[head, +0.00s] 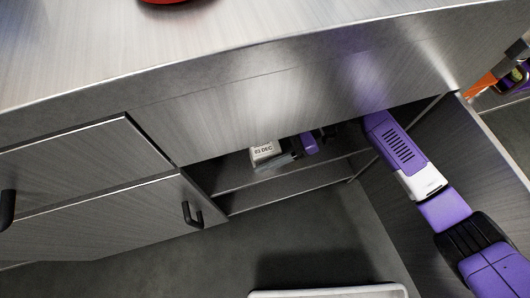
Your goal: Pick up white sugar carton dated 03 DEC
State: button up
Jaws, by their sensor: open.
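The white sugar carton (266,150) stands inside the open cabinet under the counter, and its label reads 03 DEC. My purple and white arm comes in from the right and reaches under the counter edge. My gripper (284,158) is open just right of the carton, close to its lower right side. I cannot tell whether a finger touches it. The counter hides part of my arm and the upper cabinet space.
A steel counter (300,45) overhangs the cabinet. The cabinet shelf (235,180) holds the carton. Closed doors with black handles (192,214) are at left. An open door panel (400,215) stands at right. A red object (165,1) is on the counter.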

jog(key=shift+x, duration=0.85)
grip_shut()
jog(key=shift+r+p, duration=0.3)
jog(key=shift+r, duration=0.2)
jog(key=s+d+p, duration=0.2)
jog(key=s, duration=0.6)
jog(key=s+d+p, duration=0.2)
jog(key=s+d, duration=0.1)
jog(key=s, duration=0.6)
jog(key=shift+s+r, duration=0.2)
